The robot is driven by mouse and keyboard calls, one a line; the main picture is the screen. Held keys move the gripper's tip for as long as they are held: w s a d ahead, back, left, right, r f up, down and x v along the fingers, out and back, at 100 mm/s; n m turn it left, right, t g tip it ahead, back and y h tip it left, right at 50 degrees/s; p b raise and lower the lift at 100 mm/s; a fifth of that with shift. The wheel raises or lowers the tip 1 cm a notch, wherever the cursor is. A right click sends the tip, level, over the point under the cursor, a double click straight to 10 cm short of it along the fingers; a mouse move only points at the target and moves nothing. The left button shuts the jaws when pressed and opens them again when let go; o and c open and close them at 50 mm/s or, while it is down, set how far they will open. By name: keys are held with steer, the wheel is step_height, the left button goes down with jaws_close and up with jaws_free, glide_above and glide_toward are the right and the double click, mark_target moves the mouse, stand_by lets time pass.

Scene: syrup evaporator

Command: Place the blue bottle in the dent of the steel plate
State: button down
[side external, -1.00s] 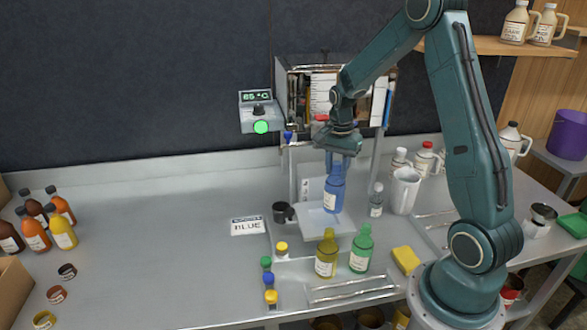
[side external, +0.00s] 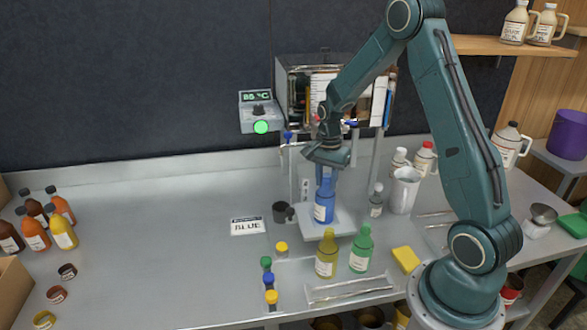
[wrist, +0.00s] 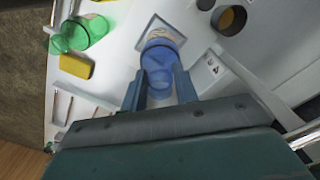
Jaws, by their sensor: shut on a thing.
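The blue bottle (side external: 325,205) is held roughly upright by its upper part in my gripper (side external: 326,172), over the light steel plate (side external: 344,218). In the wrist view, the bottle (wrist: 160,62) is between the two fingers of my gripper (wrist: 160,88), which are shut on it. The square outline of the dent (wrist: 151,22) shows just beyond the bottle in that view, and the bottle covers part of it. I cannot tell whether the bottle's base touches the plate.
A yellow-green bottle (side external: 326,256) and a green bottle (side external: 361,250) stand in front of the plate. A dark cup (side external: 281,212) is left of it. A small clear bottle (side external: 376,202) and a white jug (side external: 404,190) are right.

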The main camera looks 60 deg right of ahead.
steer(key=c, duration=1)
jaws_free()
steer(key=shift+c, duration=0.2)
steer(key=shift+r, duration=0.1)
step_height(320, 180, up, 12)
